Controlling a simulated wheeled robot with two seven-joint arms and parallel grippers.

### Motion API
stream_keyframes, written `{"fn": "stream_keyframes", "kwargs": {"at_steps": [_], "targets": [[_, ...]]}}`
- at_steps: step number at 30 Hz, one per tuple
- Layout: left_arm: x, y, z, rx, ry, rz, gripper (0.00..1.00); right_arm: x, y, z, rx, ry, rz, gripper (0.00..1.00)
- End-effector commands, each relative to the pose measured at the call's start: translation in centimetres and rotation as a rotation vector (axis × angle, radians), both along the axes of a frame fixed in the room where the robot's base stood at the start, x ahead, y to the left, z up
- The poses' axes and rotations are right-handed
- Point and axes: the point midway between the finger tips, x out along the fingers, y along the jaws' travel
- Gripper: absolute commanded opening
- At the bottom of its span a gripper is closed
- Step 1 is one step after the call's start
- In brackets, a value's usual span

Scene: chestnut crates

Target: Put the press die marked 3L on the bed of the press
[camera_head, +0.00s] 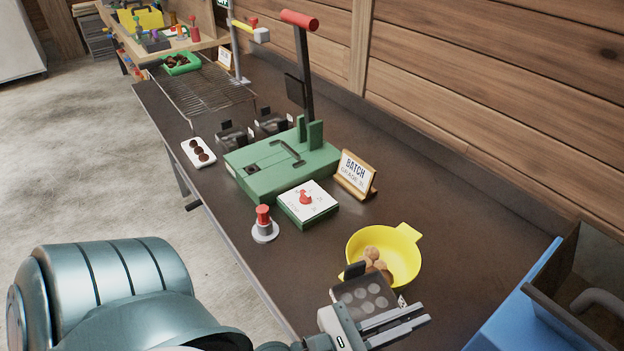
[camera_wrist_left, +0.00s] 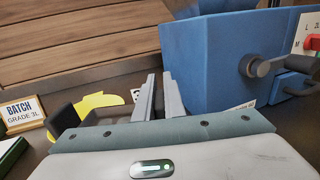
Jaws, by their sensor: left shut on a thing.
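My left gripper (camera_head: 408,318) is at the front of the bench and is shut on a dark grey press die (camera_head: 361,297) with several round hollows and an upright tab. It holds the die beside the yellow bowl; a small white label shows on it, too small to read. The left wrist view also shows the fingers (camera_wrist_left: 160,95) with the dark die (camera_wrist_left: 93,115) partly behind them. The green press (camera_head: 262,187) stands mid-bench, its red-ended lever raised. A dark handle lies across its top. Two other dark dies (camera_head: 232,138) (camera_head: 271,123) stand behind it. My right gripper is not in view.
A yellow bowl (camera_head: 410,236) of brown balls, a sign reading BATCH GRADE 3L (camera_head: 355,172), a white-topped green box (camera_head: 308,203) and a red-topped stamp (camera_head: 264,224) stand between gripper and press. A blue machine (camera_head: 520,305) is at right. The bench's front-middle is clear.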

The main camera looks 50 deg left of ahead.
Motion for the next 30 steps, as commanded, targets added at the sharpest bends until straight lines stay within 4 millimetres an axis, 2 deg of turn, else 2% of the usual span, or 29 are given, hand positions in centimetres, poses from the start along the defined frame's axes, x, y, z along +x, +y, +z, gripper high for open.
{"fn": "stream_keyframes", "kwargs": {"at_steps": [9, 15, 21, 30], "targets": [[6.7, 4.9, 1.3, 0.008, -0.002, -0.047, 0.00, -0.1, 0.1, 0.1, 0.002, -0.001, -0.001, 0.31], [9.9, 7.8, 3.1, 0.001, -0.008, -0.073, 0.00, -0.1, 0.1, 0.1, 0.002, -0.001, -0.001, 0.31], [10.9, 8.8, 4.0, -0.003, -0.009, -0.084, 0.00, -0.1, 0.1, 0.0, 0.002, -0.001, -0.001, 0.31], [10.8, 8.8, 4.0, -0.004, -0.009, -0.084, 0.00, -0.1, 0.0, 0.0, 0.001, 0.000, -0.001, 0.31]]}}
